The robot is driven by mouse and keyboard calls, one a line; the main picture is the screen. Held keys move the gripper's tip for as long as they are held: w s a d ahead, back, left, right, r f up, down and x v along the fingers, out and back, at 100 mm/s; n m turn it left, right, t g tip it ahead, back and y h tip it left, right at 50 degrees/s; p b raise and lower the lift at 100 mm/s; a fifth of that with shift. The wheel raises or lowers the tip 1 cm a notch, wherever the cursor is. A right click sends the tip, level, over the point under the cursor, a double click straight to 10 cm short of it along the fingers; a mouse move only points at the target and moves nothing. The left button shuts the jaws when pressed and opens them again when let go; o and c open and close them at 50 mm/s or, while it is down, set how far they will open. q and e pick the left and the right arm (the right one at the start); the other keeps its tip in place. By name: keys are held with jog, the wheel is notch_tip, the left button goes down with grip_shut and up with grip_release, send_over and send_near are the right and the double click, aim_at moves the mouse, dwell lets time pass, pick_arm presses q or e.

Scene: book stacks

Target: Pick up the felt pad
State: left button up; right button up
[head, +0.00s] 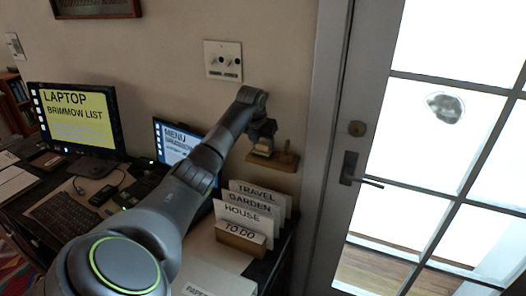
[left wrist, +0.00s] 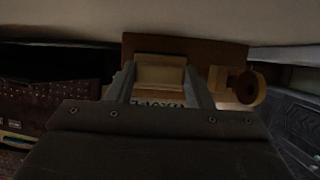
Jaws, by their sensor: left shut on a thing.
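The felt pad (left wrist: 160,76) shows in the left wrist view as a small pale block with a tan edge. It sits between the two fingers of my left gripper (left wrist: 162,84), which is shut on it. In the head view my left gripper (head: 263,143) points down at the wall, above a small wooden wall shelf (head: 285,162). The pad (head: 263,152) shows there as a pale patch under the fingers. I cannot tell whether the pad still touches the shelf. My right gripper is in neither view.
A wooden ring-shaped piece (left wrist: 247,87) stands close right of the fingers. Below the shelf, a sorter (head: 240,238) holds upright cards. A monitor (head: 78,120) and keyboard (head: 65,212) are on the desk at left. A glazed door (head: 352,160) is at right.

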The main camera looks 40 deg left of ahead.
aim_at(262, 144)
pick_arm(q)
jog(key=shift+r, duration=0.1)
jog(key=shift+s+r+b, duration=0.15)
jog(key=shift+r+b, duration=0.05)
jog(key=shift+b, duration=0.4)
notch_tip(262, 144, up, 7)
jog(key=shift+f+b, duration=0.2)
jog(key=shift+b, duration=0.85)
jog(key=s+d+b, duration=0.3)
jog(key=s+b, duration=0.1)
jog(key=s, duration=0.5)
jog(key=s+d+b, duration=0.3)
jog(key=s, duration=0.6)
jog(key=shift+s+b, duration=0.35)
jog(key=shift+s, duration=0.05)
